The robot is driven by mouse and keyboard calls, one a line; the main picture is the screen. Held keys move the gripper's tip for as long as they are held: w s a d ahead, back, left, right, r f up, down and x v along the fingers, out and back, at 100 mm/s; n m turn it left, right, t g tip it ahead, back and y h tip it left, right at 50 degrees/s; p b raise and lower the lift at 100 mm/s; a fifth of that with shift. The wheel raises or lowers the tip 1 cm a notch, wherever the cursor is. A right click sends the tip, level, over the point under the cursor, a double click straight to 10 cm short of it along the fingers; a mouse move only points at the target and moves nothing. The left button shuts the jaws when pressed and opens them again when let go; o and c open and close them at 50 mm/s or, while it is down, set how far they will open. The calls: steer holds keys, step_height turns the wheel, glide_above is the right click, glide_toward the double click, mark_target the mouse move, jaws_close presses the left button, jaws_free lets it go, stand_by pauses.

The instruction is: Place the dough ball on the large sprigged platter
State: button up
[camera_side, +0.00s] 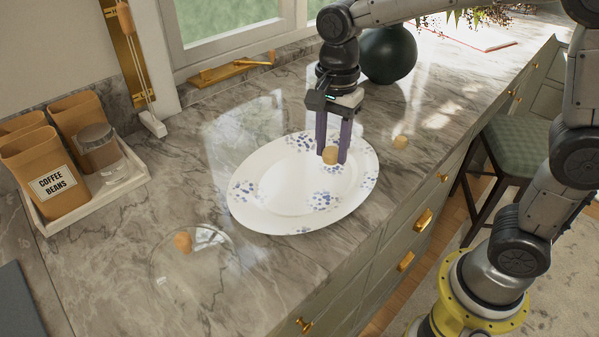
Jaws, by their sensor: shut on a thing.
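My gripper (332,155) points down and is shut on a small tan dough ball (330,156) between its purple fingertips. The ball shows against the upper right part of the large sprigged platter (290,190), an oval white dish with blue sprigs. I cannot tell how far above the platter the ball is. Another tan ball (401,142) lies on the counter to the right of the platter. A third tan ball (183,242) sits on a clear glass plate (210,272) at the lower left.
A white tray (118,187) with orange canisters, one labelled coffee beans (50,184), and a jar stands at the left. A dark round vase (388,54) stands behind my gripper.

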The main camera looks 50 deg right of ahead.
glide_above(299, 185)
step_height(299, 185, down, 7)
steer(key=shift+s+r, duration=0.1)
steer(key=shift+r, duration=0.05)
steer(key=shift+f, duration=1.65)
steer(key=shift+f, duration=0.15)
steer(key=o, duration=0.8)
step_height(299, 185, up, 12)
steer(key=shift+r, duration=0.2)
